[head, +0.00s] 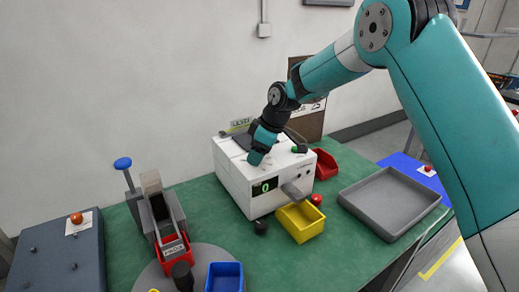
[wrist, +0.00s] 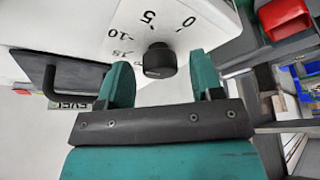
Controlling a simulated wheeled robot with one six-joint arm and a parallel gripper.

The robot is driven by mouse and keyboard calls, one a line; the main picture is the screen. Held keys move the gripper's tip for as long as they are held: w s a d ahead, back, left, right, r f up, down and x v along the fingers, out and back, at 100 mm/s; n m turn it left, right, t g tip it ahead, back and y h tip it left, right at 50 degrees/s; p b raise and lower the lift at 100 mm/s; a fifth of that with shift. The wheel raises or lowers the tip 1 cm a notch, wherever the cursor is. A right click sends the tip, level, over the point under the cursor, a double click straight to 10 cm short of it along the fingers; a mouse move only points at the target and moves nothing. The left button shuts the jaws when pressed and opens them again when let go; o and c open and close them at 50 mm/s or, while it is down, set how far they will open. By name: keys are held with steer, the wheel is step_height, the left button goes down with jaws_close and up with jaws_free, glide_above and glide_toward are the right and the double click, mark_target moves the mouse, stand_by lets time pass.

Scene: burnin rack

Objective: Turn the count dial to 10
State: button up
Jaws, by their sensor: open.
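The count dial (wrist: 160,62) is a black round knob on a white panel in the wrist view, with printed marks 0, 5, 10 and a further one around it. I cannot tell which mark its pointer faces. My gripper (wrist: 160,72) is open, with one teal finger on each side of the dial and visible gaps between. In the head view my gripper (head: 256,157) is at the top of the white machine (head: 233,178) and hides the dial there. The machine's green display (head: 264,186) reads 0.
A black handle (wrist: 62,75) stands left of the dial in the wrist view. In the head view a yellow bin (head: 301,222) and a grey tray (head: 390,203) are right of centre. A red bin (head: 325,164) sits behind them. A hopper device (head: 160,212) stands left.

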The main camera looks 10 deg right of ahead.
steer(key=b+v, duration=0.2)
steer(key=v, duration=1.5)
steer(key=shift+d, duration=0.2)
steer(key=shift+s+r, duration=0.15)
